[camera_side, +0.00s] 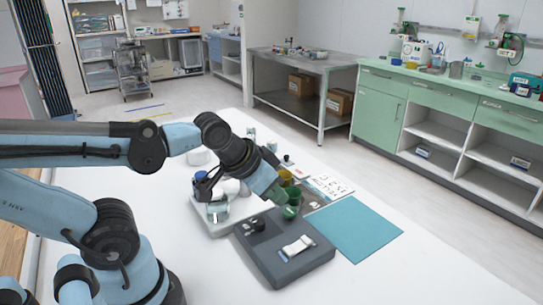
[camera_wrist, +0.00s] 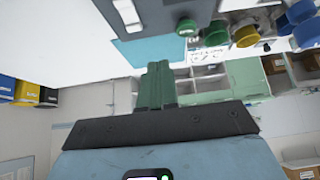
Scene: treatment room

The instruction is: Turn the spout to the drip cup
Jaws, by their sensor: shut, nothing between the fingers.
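My gripper (camera_side: 279,194) is above the table, beside the coloured cups and the dark grey device. In the wrist view its green fingers (camera_wrist: 157,85) are together with nothing between them. A yellow cup (camera_side: 286,177) and a green cup (camera_side: 290,212) are close by the fingertips. The wrist view also shows the yellow cup (camera_wrist: 246,37), a green cup (camera_wrist: 215,38) and blue cups (camera_wrist: 299,12) at the upper right. I cannot tell which, if any, is the drip cup. I cannot make out a spout; my gripper hides part of this area.
The dark grey device (camera_side: 291,267) stands in front, with a black knob on top. A white tray (camera_side: 220,229) holding a glass vessel (camera_side: 215,208) is to its left. A teal mat (camera_side: 352,230) lies flat at right. The table's front right is clear.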

